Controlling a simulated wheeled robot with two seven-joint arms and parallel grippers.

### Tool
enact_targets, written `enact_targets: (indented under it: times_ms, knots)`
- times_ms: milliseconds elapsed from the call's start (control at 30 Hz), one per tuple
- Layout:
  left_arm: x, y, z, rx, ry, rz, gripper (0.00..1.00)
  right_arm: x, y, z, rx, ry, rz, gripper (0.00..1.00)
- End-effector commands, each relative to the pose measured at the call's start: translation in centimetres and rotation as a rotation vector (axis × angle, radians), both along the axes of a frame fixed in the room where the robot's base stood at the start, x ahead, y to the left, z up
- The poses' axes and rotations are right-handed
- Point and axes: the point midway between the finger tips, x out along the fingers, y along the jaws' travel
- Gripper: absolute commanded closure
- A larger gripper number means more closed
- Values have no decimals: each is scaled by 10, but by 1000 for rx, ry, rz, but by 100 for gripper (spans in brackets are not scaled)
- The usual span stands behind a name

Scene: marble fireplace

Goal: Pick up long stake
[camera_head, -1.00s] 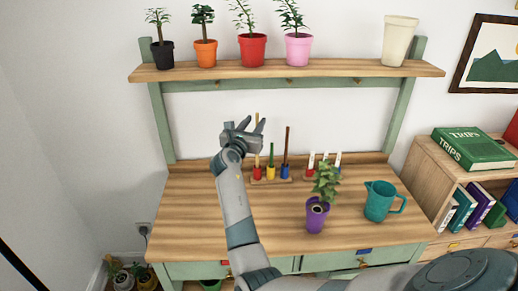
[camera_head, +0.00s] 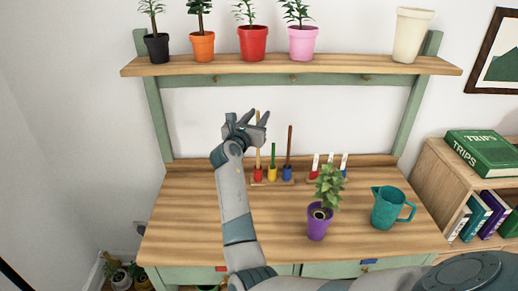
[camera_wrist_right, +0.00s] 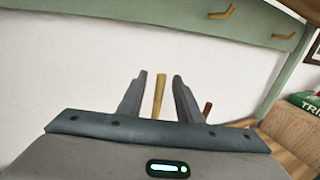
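A long tan stake (camera_head: 258,157) stands upright in a red base at the left of a small rack (camera_head: 270,183) on the wooden tabletop. A short green stake (camera_head: 273,154) in a yellow base and a tall brown stake (camera_head: 289,143) in a blue base stand to its right. My right gripper (camera_head: 258,116) is open at the tan stake's upper part. In the right wrist view the tan stake (camera_wrist_right: 159,94) shows between the two spread fingers, with gaps on both sides. The brown stake (camera_wrist_right: 207,110) shows right of the fingers. My left gripper is not in view.
A purple potted plant (camera_head: 318,222) and a teal jug (camera_head: 389,207) stand to the right on the table. Several white-topped markers (camera_head: 329,163) stand behind the plant. A shelf (camera_head: 350,68) with pots runs above. The left tabletop is clear.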

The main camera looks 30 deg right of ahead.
Motion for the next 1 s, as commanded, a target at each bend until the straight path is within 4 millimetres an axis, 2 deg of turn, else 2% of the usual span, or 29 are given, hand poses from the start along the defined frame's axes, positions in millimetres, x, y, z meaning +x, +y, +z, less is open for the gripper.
enact_targets:
  times_ms: [367,500,833,1000]
  knots:
    - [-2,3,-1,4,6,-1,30,0,0,0,0,0,0,68]
    - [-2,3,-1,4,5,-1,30,0,0,0,0,0,0,100]
    - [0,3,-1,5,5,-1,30,0,0,1,0,0,0,100]
    - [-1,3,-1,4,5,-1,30,0,0,9,-2,-3,0,100]
